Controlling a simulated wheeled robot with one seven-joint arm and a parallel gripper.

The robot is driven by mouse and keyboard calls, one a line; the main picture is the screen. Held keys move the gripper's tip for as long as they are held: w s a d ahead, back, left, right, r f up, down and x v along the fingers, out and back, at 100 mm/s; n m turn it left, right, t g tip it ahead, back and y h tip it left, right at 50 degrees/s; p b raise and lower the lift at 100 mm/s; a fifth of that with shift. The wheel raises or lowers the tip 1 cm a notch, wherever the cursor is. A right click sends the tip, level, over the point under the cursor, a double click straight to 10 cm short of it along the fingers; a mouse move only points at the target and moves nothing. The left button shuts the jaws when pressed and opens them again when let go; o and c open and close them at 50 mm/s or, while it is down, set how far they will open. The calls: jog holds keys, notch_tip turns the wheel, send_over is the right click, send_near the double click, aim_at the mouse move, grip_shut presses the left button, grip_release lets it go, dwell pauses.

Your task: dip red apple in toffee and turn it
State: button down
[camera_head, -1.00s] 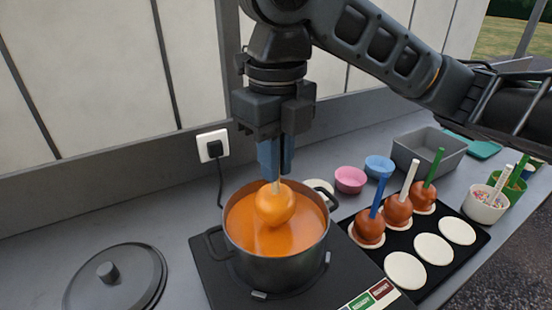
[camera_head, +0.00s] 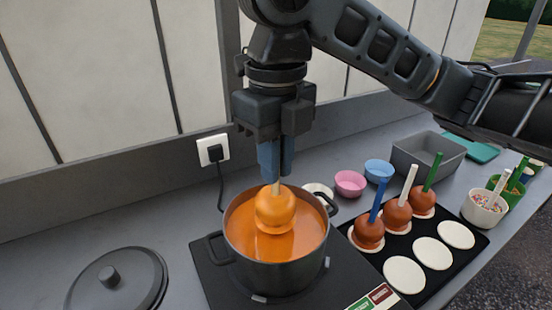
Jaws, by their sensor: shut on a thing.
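My gripper (camera_head: 275,160) is above the pot, its blue fingers shut on a pale stick (camera_head: 276,187). An apple (camera_head: 275,208) hangs upright on the stick below the fingers. Its visible surface is glossy orange; no red skin shows. The apple is over the orange toffee (camera_head: 295,242), and its lower part looks in or just at the toffee surface; I cannot tell exactly how deep. The toffee fills a dark two-handled pot (camera_head: 275,275) on a black hob (camera_head: 218,282).
A black tray (camera_head: 436,287) at the right holds white discs and coated apples with blue, white and green sticks. A dark lid (camera_head: 118,285) lies left.

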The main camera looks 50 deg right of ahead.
dwell(0.4)
notch_tip(320, 180, up, 6)
jog(key=p, duration=0.5)
dwell(0.6)
